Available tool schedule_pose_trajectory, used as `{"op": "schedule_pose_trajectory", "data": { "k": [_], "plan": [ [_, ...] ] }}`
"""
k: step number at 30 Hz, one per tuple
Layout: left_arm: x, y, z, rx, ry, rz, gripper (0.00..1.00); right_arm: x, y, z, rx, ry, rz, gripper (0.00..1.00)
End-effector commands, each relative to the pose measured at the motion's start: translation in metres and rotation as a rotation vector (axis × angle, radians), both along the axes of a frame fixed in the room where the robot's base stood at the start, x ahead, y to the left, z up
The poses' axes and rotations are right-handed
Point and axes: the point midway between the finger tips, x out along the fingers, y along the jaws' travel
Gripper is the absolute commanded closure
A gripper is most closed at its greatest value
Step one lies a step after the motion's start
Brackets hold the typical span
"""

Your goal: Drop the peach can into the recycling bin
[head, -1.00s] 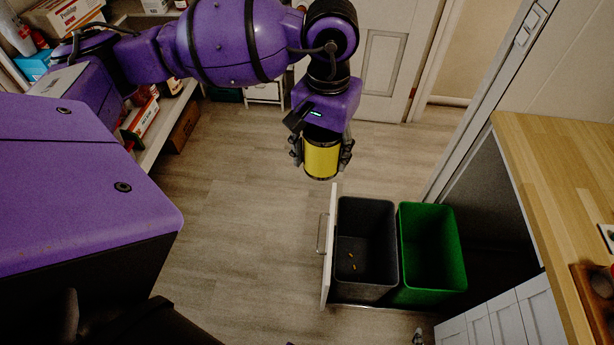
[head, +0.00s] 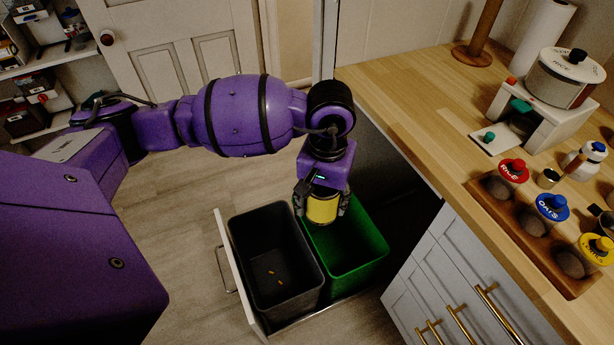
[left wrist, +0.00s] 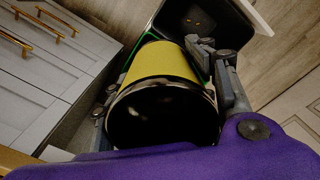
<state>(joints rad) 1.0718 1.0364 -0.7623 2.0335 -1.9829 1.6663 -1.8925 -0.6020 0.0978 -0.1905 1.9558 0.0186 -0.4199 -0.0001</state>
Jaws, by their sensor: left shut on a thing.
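My left gripper (head: 322,205) is shut on a yellow can (head: 322,207), the only can I see held. In the head view it hangs over the back part of the green bin (head: 345,255). In the left wrist view the can (left wrist: 163,65) sits between the fingers, its dark round end toward the camera, with a bit of green rim behind it. The dark grey bin (head: 275,250) stands left of the green one in the same pull-out drawer, with a few small orange-yellow bits on its floor. The can's label cannot be read. My right gripper is not in view.
The drawer's white front (head: 238,270) stands out over the wooden floor. A wooden counter (head: 420,110) is at the right, with a pot (head: 562,78) and a wooden tray (head: 572,285) of coloured-lid jars. Grey cabinets (head: 450,270) lie below it.

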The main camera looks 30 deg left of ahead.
Motion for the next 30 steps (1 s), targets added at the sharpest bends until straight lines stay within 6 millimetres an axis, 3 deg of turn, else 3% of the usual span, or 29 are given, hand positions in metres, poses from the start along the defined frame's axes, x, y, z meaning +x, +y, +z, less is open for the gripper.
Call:
{"op": "schedule_pose_trajectory", "data": {
  "k": [1, 3, 21, 25, 30],
  "plan": [
    [0.011, -0.002, -0.046, -0.003, 0.014, 0.028, 0.72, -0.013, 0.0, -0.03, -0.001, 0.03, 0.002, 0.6],
    [0.028, -0.001, -0.076, -0.002, 0.009, 0.067, 0.72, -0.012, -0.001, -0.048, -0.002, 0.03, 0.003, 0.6],
    [0.167, 0.019, -0.301, -0.001, 0.003, 0.386, 0.72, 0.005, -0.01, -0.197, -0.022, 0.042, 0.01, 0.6],
    [0.187, 0.024, -0.34, 0.0, 0.001, 0.436, 0.72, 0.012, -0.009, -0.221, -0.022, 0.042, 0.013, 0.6],
    [0.201, 0.029, -0.365, -0.001, -0.004, 0.472, 0.72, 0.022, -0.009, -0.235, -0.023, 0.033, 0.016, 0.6]
  ]
}}
